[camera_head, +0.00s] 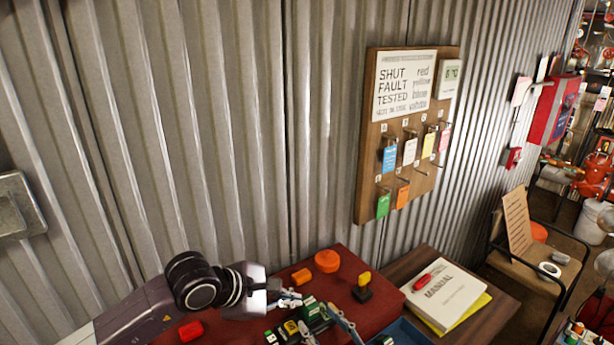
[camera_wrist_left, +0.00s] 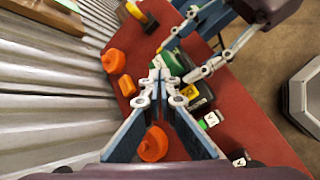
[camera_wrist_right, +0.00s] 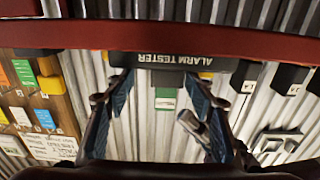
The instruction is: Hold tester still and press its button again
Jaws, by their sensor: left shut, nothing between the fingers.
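The alarm tester, a dark block with white lettering, shows upside down in the right wrist view (camera_wrist_right: 175,60). In the head view I take it to be the dark and green block (camera_head: 312,311) on the red table top, partly hidden by my grippers. My left gripper (camera_head: 288,299) is shut and empty, its tips close beside the green block; the left wrist view shows the closed tips (camera_wrist_left: 161,78). Whether they touch it, or where its button is, I cannot tell. My right gripper (camera_wrist_right: 160,82) has its fingers apart in front of the tester's lettered face. I see no clear grip.
The red table (camera_head: 225,325) also holds orange knobs (camera_head: 327,261), a yellow-topped black piece (camera_head: 362,288) and several small labelled blocks. A manual (camera_head: 447,294) lies to the right. A tag board (camera_head: 405,135) hangs on the corrugated wall behind.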

